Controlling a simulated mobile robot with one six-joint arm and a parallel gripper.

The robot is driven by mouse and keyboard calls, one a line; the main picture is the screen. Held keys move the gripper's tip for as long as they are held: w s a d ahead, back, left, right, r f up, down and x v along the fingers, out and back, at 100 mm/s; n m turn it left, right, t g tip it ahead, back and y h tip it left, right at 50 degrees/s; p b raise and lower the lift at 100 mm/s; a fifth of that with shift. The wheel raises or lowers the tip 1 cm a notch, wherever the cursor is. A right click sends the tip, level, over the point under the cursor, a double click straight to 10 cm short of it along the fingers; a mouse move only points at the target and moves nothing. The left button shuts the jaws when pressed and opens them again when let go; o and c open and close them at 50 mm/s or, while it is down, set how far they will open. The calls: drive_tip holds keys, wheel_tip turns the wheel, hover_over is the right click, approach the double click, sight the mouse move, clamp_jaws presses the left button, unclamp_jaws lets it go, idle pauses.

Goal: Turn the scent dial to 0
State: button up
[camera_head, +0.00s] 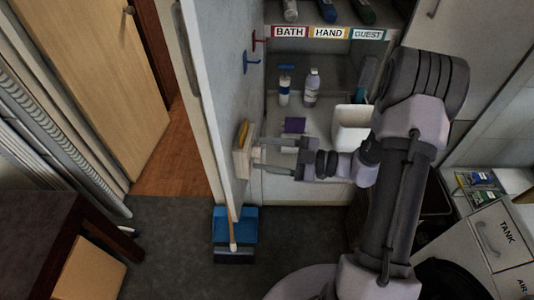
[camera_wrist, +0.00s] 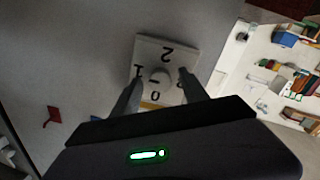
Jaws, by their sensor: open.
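The scent dial is a small round pale knob (camera_wrist: 161,76) in the middle of a square cream plate (camera_wrist: 150,52) with dark numerals. In the wrist view, 2 is at the top, 1 at the left and 0 at the bottom; a mark at the right is partly covered by a finger. A short dark line shows near the knob, but I cannot tell its exact setting. In the head view the plate (camera_head: 240,163) is on the white panel, seen nearly edge-on. My gripper (camera_head: 260,154) is open in front of it, its fingers (camera_wrist: 160,70) either side of the knob. Contact is unclear.
Red (camera_head: 258,40) and blue (camera_head: 249,62) hooks are on the panel above the plate. Bottles (camera_head: 311,88) and a white bin (camera_head: 350,128) stand on the counter behind my gripper. A blue dustpan (camera_head: 235,222) is below the panel.

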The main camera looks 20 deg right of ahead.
clamp_jaws()
drive_tip(key=shift+r+n+p, duration=0.1)
drive_tip(key=shift+n+p, duration=0.2)
drive_tip(key=shift+n, duration=0.1)
drive_tip(key=n+p, duration=0.2)
drive_tip(key=n, duration=1.5)
drive_tip(key=shift+y+p, duration=0.3)
drive_tip(key=shift+y, duration=0.1)
drive_tip(key=shift+n, duration=0.4)
